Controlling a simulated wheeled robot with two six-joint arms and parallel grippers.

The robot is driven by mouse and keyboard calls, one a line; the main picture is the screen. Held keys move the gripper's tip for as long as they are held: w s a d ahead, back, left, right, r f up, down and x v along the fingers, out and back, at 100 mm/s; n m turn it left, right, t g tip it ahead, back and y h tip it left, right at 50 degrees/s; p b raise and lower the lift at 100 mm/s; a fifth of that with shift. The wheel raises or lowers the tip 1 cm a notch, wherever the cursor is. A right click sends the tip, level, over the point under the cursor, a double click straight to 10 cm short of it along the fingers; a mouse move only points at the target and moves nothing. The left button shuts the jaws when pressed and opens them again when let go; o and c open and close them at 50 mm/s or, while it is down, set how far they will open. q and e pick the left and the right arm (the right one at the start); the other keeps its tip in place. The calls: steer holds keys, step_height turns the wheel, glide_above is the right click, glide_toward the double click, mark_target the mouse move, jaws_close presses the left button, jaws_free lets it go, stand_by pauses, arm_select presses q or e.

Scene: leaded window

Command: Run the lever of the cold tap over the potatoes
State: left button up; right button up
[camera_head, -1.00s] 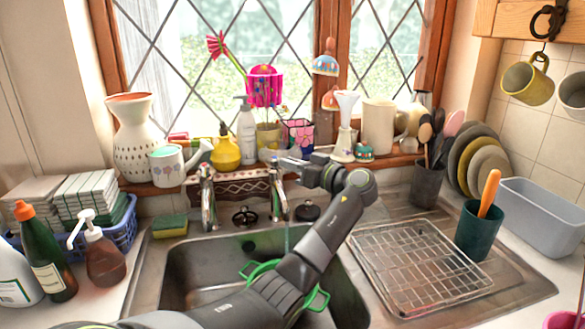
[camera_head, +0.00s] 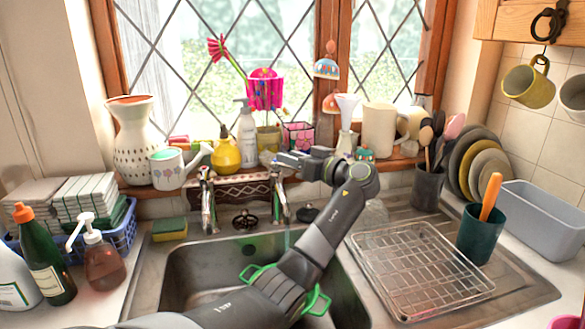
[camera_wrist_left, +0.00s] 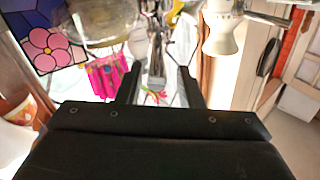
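Two chrome taps stand at the back of the sink, a left tap (camera_head: 207,203) and a right tap (camera_head: 280,205). A thin stream of water (camera_head: 287,240) falls below the right tap. My left gripper (camera_head: 284,159) is at the top of the right tap. In the left wrist view its two dark fingers (camera_wrist_left: 160,88) are apart, with a shiny metal part (camera_wrist_left: 157,58) between them; contact cannot be told. A green-handled colander (camera_head: 318,302) sits in the sink, mostly hidden by my left arm. No potatoes can be made out. My right gripper is not in view.
Bottles, a yellow pot (camera_head: 226,154) and a watering can (camera_head: 172,167) crowd the sill behind the taps. A wire rack (camera_head: 420,270) lies on the drainer at the right. A sponge (camera_head: 169,229) lies left of the left tap.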

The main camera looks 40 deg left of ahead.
arm_select(q)
step_height(320, 180, up, 8)
steer(key=shift+f+b, duration=0.1)
steer(key=shift+b, duration=0.5)
steer(key=shift+c, duration=0.4)
stand_by(4.0)
